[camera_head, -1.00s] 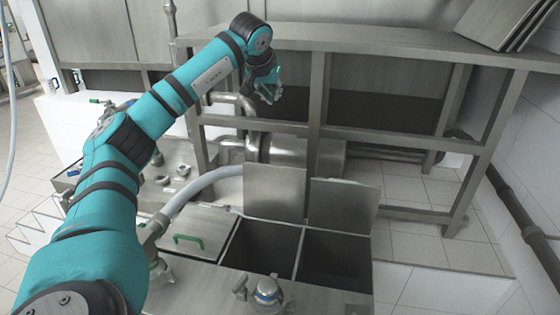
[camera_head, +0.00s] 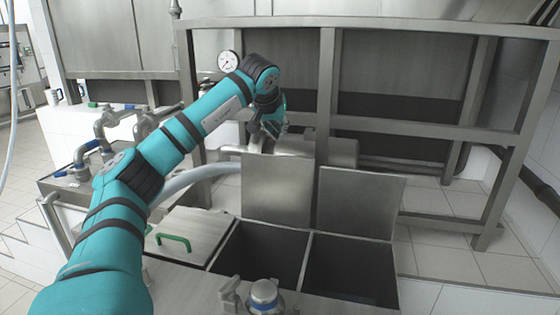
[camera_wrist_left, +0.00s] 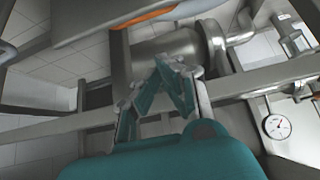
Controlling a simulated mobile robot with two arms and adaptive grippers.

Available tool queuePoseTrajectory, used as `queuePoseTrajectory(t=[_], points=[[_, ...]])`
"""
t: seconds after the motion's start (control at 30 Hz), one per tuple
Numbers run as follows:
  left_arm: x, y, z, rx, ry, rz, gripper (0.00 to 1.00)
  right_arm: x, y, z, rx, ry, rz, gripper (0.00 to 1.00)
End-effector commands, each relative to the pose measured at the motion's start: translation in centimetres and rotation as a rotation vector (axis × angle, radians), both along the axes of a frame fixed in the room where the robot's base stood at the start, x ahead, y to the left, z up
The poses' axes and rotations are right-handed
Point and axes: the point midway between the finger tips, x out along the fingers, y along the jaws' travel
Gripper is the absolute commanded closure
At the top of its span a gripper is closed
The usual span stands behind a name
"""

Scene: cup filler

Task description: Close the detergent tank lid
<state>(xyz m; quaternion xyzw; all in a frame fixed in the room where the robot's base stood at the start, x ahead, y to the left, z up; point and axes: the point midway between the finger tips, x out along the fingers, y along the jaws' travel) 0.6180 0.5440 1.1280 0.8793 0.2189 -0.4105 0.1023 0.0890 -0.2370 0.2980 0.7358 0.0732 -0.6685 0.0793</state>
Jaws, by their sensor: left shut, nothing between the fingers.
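The tank's metal top has two open dark compartments side by side, the left one (camera_head: 262,252) and the right one (camera_head: 350,268). Each has a grey metal lid standing up at its back edge, the left lid (camera_head: 277,190) and the right lid (camera_head: 360,203). A third lid (camera_head: 190,228) with a green handle lies flat and closed to the left. My left gripper (camera_head: 271,132) is shut and empty, just above the top edge of the left upright lid; I cannot tell how far behind or in front. Its fingers also show in the left wrist view (camera_wrist_left: 172,66). My right gripper is out of view.
A metal frame (camera_head: 326,100) and horizontal pipes (camera_head: 296,143) stand behind the lids, close to my left gripper. A pressure gauge (camera_head: 228,61) is at upper left. A metal fitting (camera_head: 264,294) stands on the tank top in front of the open compartments.

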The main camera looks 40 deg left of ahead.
Motion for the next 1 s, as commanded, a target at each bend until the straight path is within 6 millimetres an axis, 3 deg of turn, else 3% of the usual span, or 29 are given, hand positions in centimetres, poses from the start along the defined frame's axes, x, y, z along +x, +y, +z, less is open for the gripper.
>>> queuePoseTrajectory(t=[0.6,1.0], points=[[5.6,3.0,-7.7,-0.001,0.005,0.001,1.00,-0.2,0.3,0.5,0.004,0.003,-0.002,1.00],[2.4,1.4,-7.6,0.001,0.002,0.001,1.00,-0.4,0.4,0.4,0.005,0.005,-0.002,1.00]])
